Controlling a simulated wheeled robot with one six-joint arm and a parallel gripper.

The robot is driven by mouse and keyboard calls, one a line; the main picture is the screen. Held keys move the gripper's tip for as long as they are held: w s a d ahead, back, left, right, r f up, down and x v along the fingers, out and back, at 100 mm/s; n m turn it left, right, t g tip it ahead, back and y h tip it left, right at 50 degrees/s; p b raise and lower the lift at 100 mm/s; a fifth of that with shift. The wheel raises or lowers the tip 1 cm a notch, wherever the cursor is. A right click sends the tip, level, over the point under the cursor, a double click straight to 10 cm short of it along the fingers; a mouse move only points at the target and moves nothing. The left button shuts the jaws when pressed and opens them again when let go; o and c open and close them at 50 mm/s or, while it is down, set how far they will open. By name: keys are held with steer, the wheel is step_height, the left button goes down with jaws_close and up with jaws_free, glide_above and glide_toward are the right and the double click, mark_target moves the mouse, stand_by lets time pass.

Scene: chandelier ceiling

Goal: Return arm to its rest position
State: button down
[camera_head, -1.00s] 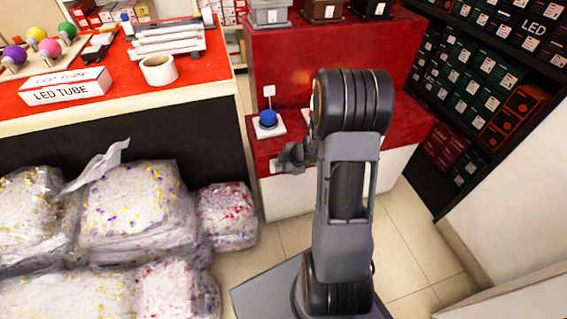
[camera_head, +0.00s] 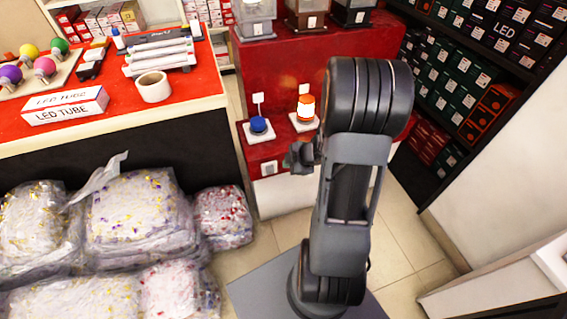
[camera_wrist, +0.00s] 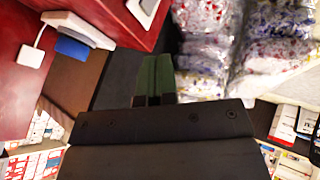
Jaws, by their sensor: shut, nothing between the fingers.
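My arm stands in front of the red stepped counter (camera_head: 310,60) in the head view. My gripper (camera_head: 291,158) is at the left of the arm, in front of the counter's lower step, and is partly hidden by its own wrist. In the wrist view the fingers (camera_wrist: 153,78) are together with nothing between them. A blue button (camera_head: 259,125) on a white base sits on the lower step; it also shows at upper left in the wrist view (camera_wrist: 72,48). My gripper appears apart from it.
A lit orange lamp (camera_head: 306,108) stands right of the button. Plastic bags of confetti (camera_head: 135,215) lie on the floor at left, below a red-topped table (camera_head: 110,105). Dark shelves (camera_head: 470,80) of boxes stand at right. Tiled floor (camera_head: 405,250) is open between arm and wall.

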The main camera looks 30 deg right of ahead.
steer(key=shift+s+d+r, duration=0.15)
steer(key=shift+r, duration=0.3)
stand_by(0.3)
